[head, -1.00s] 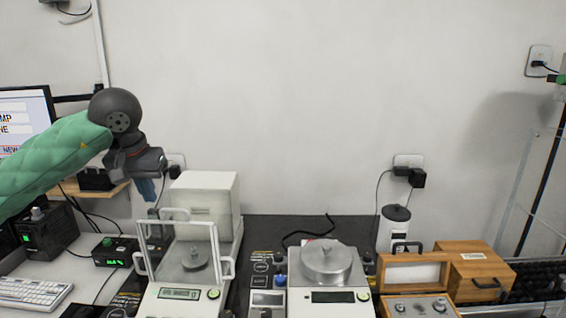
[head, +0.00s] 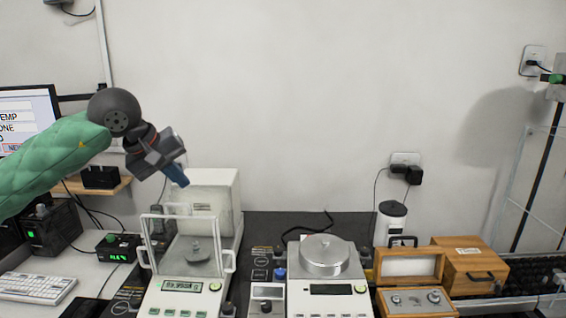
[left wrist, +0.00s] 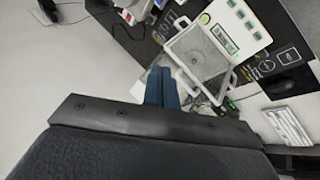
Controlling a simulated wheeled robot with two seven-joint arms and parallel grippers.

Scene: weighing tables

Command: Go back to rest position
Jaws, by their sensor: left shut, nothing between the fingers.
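My left gripper (head: 176,174) is in the air at the left, in front of the wall and at the upper left of the analytical balance (head: 205,205). Its blue fingers are together and empty; they also show in the left wrist view (left wrist: 162,88), pointing out over the bench. The balance has a glass draft shield around a small weight on its pan, and its display is lit. My right gripper is in neither view.
A second balance (head: 325,285) with a metal pan stands mid-bench. Wooden boxes (head: 468,268) are at the right. A keyboard (head: 35,288), monitor (head: 28,110) and small black meter (head: 118,248) are at the left. The air before the wall is clear.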

